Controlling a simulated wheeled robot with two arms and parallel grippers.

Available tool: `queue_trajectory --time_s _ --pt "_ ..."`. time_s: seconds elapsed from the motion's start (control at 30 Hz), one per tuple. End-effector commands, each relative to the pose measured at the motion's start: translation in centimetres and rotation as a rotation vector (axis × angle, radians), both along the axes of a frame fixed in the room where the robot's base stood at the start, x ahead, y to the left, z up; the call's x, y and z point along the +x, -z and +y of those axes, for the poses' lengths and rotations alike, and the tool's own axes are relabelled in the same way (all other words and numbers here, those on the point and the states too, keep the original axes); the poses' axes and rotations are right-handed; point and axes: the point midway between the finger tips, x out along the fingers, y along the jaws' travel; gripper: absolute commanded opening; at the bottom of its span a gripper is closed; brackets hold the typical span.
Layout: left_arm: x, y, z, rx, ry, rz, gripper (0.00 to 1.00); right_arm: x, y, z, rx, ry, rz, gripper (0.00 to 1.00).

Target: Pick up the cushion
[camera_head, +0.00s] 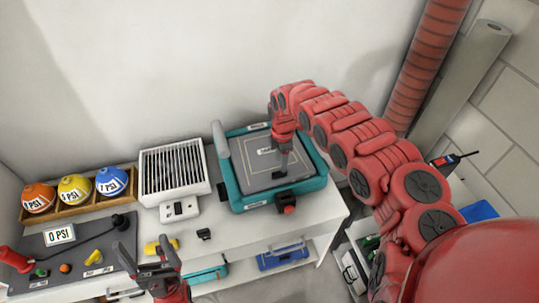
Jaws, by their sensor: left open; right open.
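I cannot make out a cushion for certain in the head view. A teal-framed device (236,186) with a flat grey pad (258,178) sits on the white bench. My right gripper (284,164) points down over the pad; whether it touches the pad is unclear, and its fingers are small and dark, with nothing visible in them. My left gripper (144,250) is low at the bottom left, in front of the bench, with its two dark fingers spread apart and nothing visible between them.
A white grilled box (173,168) stands left of the teal device. Orange (39,198), yellow (75,189) and blue (111,181) balls with PSI labels sit in a wooden rack (88,206). A dark control panel (78,250) lies in front. Blue cases (283,258) are on a lower shelf.

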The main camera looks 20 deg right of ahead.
Motion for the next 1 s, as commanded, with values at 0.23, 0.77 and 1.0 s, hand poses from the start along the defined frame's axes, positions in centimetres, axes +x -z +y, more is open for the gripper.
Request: queue_trajectory --time_s 0.23,0.77,1.0 --pt "0.0 -1.1 0.0 0.0 0.0 0.0 0.85 -0.1 1.5 0.4 0.003 -0.001 0.002 0.53" --pt "0.0 -2.2 0.0 0.0 0.0 0.0 0.85 -0.1 5.5 0.4 -0.001 0.0 -0.001 0.53" --pt "0.0 -2.1 0.0 0.0 0.0 0.0 0.85 -0.1 5.5 0.4 0.0 0.001 -0.001 0.33"
